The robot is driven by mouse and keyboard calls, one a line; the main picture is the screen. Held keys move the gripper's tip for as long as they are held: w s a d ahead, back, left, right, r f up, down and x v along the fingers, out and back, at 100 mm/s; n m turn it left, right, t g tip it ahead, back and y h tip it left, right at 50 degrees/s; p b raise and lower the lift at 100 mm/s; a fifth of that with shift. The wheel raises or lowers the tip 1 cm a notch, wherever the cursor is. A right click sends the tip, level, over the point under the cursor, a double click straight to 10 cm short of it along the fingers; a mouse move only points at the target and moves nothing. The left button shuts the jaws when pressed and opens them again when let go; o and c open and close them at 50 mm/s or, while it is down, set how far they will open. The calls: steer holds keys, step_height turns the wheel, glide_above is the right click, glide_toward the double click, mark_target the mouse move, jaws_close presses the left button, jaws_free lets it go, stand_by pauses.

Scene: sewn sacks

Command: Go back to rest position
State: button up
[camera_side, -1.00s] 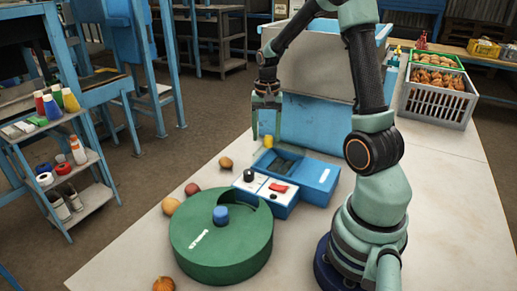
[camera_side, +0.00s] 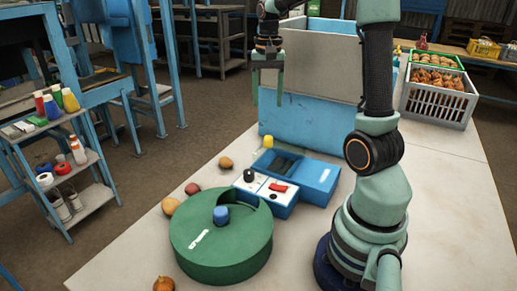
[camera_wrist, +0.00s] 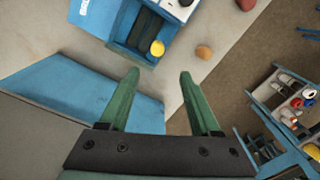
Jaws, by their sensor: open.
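My gripper (camera_side: 267,92) is open and empty, pointing down, in the air in front of the grey and blue bin (camera_side: 318,125). In the wrist view its two green fingers (camera_wrist: 161,95) are spread apart with nothing between them. The device also shows at the top of the wrist view (camera_wrist: 118,28). My fingers are apart from the device and the table.
A green round drum (camera_side: 220,250) with a blue knob stands at the table's front. Several potatoes or onions, one a brown potato (camera_side: 226,163), lie left of the device. A grey crate (camera_side: 438,98) stands at back right. A tool cart (camera_side: 75,160) stands left.

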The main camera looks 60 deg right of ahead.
steer(key=shift+r, duration=0.45)
steer(key=s+a+n+t, duration=0.2)
steer(key=a+n, duration=0.4)
steer(key=a, duration=0.4)
steer(key=s+a+r+n+t, duration=0.1)
steer(key=s+a+n+t, duration=0.1)
steer(key=a+n, duration=0.4)
steer(key=a+t, duration=0.1)
steer(key=a, duration=0.4)
steer(key=shift+s+a+n+t, duration=0.25)
steer(key=shift+s+n+t, duration=0.05)
steer(key=shift+n, duration=0.1)
